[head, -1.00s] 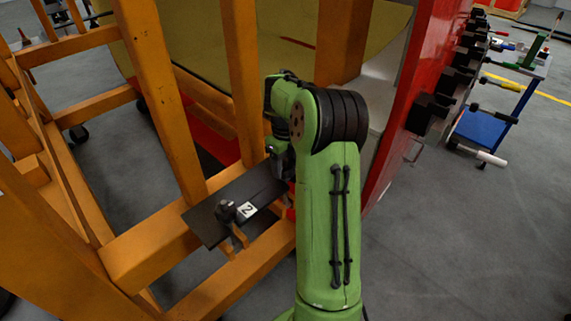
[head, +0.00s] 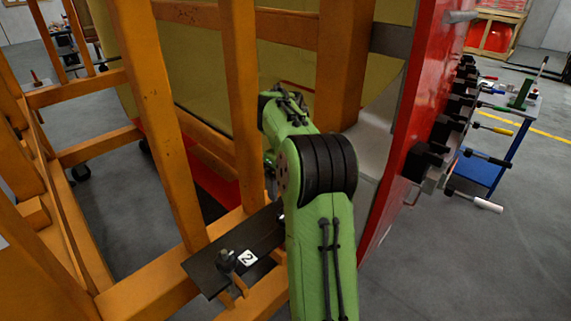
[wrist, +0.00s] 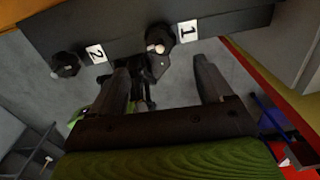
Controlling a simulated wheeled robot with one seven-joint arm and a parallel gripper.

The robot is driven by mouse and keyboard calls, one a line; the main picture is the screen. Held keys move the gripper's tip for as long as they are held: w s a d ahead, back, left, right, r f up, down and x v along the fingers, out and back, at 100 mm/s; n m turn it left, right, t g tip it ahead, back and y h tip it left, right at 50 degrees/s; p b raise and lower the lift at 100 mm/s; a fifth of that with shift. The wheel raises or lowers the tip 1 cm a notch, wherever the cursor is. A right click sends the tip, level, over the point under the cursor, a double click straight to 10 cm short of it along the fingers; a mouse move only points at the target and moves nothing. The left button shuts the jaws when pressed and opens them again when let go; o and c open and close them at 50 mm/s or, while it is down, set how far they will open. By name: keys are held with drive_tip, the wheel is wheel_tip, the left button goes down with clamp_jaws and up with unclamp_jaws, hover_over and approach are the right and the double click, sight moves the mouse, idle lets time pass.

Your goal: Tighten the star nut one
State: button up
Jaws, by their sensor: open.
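Star nut one (wrist: 160,38) is a dark knob beside the label "1" on a black plate (wrist: 120,24) in the wrist view. My gripper (wrist: 161,64) is open and empty, its two fingers pointing toward the plate. Star nut one lies between and just beyond the fingertips; I see no contact. Star nut two (wrist: 66,64), by label "2", is left of the fingers. In the head view, the plate (head: 206,272) and star nut two (head: 227,261) show, but my green arm hides star nut one and the gripper.
Orange frame beams (head: 165,125) stand close to the plate and my arm. A red panel (head: 425,85) with black clamps rises on the right. A blue trolley (head: 488,165) with tools stands further right. Grey floor at the lower right is clear.

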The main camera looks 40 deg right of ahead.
wheel_tip(320, 180, up, 5)
drive_tip(key=shift+r+p, duration=0.2)
drive_tip(key=shift+p, duration=0.6)
drive_tip(key=s+a+r+n+t+h, duration=0.1)
drive_tip(key=s+a+r+n, duration=0.25)
drive_tip(key=a+n, duration=0.5)
drive_tip(key=s+a+r+n+t+h, duration=0.1)
drive_tip(key=s+a+r+n, duration=0.25)
drive_tip(key=a+n, duration=0.5)
drive_tip(key=s+a+f+n+t, duration=0.1)
drive_tip(key=s+a+f+n, duration=0.1)
drive_tip(key=n, duration=0.4)
drive_tip(key=s+a+f+n+t+y, duration=0.1)
drive_tip(key=s+a+f+n, duration=0.1)
drive_tip(key=s+a+n, duration=0.2)
drive_tip(key=s+a+f+n+t+y, duration=0.1)
drive_tip(key=s+a+f+n, duration=0.1)
drive_tip(key=s+n, duration=0.4)
drive_tip(key=a+n, duration=0.1)
drive_tip(key=n, duration=0.2)
drive_tip(key=shift+a+f+t, duration=0.15)
drive_tip(key=shift+f+t, duration=0.1)
drive_tip(key=shift+t, duration=0.05)
